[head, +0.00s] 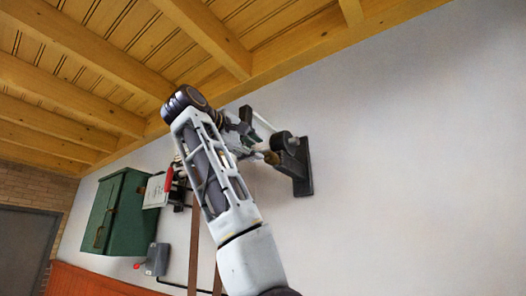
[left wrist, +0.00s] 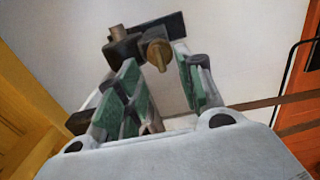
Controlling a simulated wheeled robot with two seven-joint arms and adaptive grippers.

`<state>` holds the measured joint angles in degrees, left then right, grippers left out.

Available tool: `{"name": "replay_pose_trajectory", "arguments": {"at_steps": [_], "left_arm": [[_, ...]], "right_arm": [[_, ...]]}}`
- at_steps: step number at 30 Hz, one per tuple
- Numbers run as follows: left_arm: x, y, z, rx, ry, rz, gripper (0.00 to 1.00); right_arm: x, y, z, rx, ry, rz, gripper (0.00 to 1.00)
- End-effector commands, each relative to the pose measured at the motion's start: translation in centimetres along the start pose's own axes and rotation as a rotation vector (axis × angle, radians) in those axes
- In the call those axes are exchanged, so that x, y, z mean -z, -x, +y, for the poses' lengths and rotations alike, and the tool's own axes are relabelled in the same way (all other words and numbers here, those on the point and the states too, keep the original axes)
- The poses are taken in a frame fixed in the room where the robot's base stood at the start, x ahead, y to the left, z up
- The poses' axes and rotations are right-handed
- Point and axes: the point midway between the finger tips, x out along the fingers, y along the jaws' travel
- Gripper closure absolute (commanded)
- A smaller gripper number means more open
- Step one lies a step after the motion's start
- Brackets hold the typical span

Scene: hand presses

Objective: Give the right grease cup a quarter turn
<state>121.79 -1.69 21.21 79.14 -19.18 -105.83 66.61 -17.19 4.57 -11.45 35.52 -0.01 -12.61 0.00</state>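A small brass grease cup (head: 271,157) sits at the dark wall bracket (head: 303,168) on the right end of the shaft in the head view. In the left wrist view a brass cup (left wrist: 157,52) with a flat grip shows just beyond the fingertips, between them in the picture. My left gripper (head: 248,138) is raised close to the left of the bracket. Its green-padded fingers (left wrist: 160,82) are apart, with the cup not clearly inside them. I cannot tell whether a finger touches it. My right gripper is out of view.
The wooden beamed ceiling (head: 215,45) is close above my wrist. A green cabinet (head: 115,212), a red-handled switch (head: 168,180) and a grey box (head: 156,259) are on the wall to the left. Brown belts (head: 193,245) hang behind my arm. The wall at right is bare.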

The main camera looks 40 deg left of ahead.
Motion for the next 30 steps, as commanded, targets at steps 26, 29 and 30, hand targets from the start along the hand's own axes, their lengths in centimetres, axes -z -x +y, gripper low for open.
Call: {"name": "replay_pose_trajectory", "arguments": {"at_steps": [26,29,30], "left_arm": [[0.0,-5.8,0.0,0.0,0.0,0.0,0.63],[0.0,-5.8,0.0,0.0,0.0,0.0,0.72],[0.0,-5.7,0.0,0.0,0.0,0.0,0.77]], "right_arm": [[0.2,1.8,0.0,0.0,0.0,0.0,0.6],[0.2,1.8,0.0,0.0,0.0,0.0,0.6],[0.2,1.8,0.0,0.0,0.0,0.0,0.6]]}}
